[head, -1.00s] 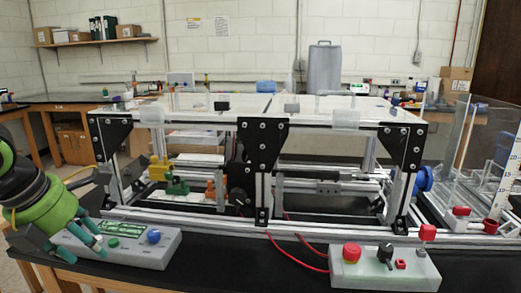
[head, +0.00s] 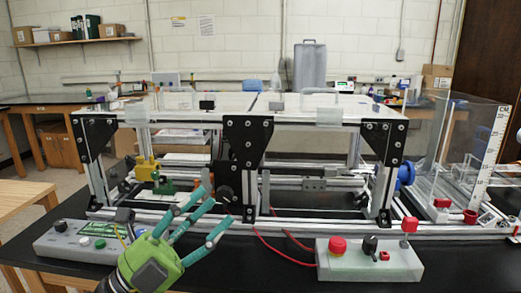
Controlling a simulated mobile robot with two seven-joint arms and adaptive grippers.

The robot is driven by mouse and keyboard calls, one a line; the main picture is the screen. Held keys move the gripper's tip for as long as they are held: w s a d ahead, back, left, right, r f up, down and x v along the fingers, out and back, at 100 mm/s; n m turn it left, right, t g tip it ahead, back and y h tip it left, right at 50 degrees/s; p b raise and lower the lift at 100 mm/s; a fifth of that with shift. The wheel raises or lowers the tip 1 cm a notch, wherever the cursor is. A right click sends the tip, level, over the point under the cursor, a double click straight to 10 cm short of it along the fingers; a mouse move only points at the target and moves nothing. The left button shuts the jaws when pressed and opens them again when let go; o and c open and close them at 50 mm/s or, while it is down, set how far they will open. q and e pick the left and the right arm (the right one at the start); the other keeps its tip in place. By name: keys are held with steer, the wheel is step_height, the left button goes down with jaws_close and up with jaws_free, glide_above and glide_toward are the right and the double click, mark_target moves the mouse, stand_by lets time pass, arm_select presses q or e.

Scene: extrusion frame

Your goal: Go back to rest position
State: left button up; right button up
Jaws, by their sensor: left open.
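My left gripper (head: 188,222) shows at the bottom left of the head view, a green body with teal fingers. Its fingers are spread open and empty, pointing up and right toward the lower rail of the extrusion frame (head: 247,150). It is in front of the frame and overlaps the right end of the left control box (head: 60,242). I cannot tell whether the fingers touch anything. My right gripper is out of view.
A right control box (head: 370,262) with a red button and knobs sits at the front edge of the black table. Red cables (head: 275,250) run to it. A clear tank (head: 455,140) stands at the right. Black tabletop (head: 255,275) lies bare between the boxes.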

arm_select(q)
steer(key=w+a+f+n+t+y, duration=0.25)
steer(key=a+f+n+y, duration=0.25)
steer(key=f+n+y, duration=0.35)
steer(key=w+a+f+n+t+y, duration=0.2)
steer(key=a+f+n+t+y, duration=0.25)
steer(key=n+y, duration=0.55)
steer(key=s+a+f+n+g+y, duration=0.1)
steer(key=s+a+f+n+g, duration=0.2)
steer(key=f, duration=0.6)
steer(key=s+a+f+n+g+y, duration=0.1)
steer(key=s+f+n+g+y, duration=0.1)
steer(key=s+f+n+g, duration=0.45)
steer(key=s+d+f+g+h, duration=0.25)
steer(key=s+f+g, duration=0.55)
steer(key=s+f, duration=0.75)
step_height(320, 180, down, 22)
steer(key=s+r+m+g+p, duration=0.1)
steer(key=s+p, duration=0.1)
steer(key=s, duration=0.1)
steer(key=s+a+f+g+y+p, duration=0.1)
steer(key=s+a+f, duration=0.1)
steer(key=s+f, duration=1)
steer(key=s, duration=0.3)
steer(key=shift+a+f, duration=0.35)
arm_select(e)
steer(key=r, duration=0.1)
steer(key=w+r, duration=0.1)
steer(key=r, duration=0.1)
